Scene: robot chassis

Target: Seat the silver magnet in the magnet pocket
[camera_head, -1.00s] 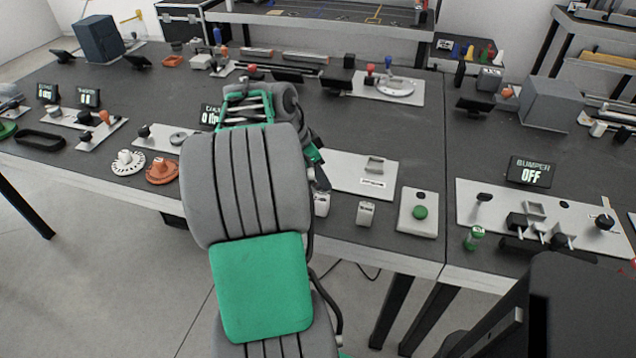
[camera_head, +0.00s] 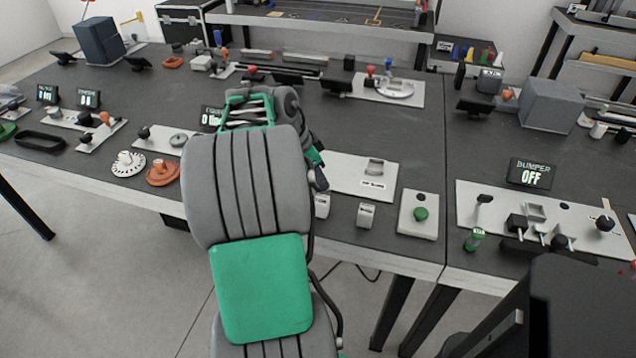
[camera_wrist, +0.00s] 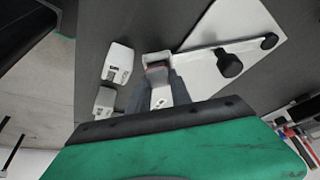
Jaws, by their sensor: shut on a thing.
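My gripper (camera_wrist: 159,80) is shut on the silver magnet (camera_wrist: 160,96), a small pale block between the dark fingers in the wrist view. A darker, reddish-grey part shows at the fingertips. The magnet pocket (camera_wrist: 157,56) appears as a pale bracket right at the fingertips, at the corner of a white plate (camera_wrist: 200,45). I cannot tell whether the magnet is inside it or just over it. In the head view my arm hides the fingers and the magnet.
Black knobs (camera_wrist: 229,63) stand on the plate beside the gripper. Two pale blocks, one (camera_wrist: 117,62) further up in the wrist view and one (camera_wrist: 104,99) lower, sit near the bench's front edge.

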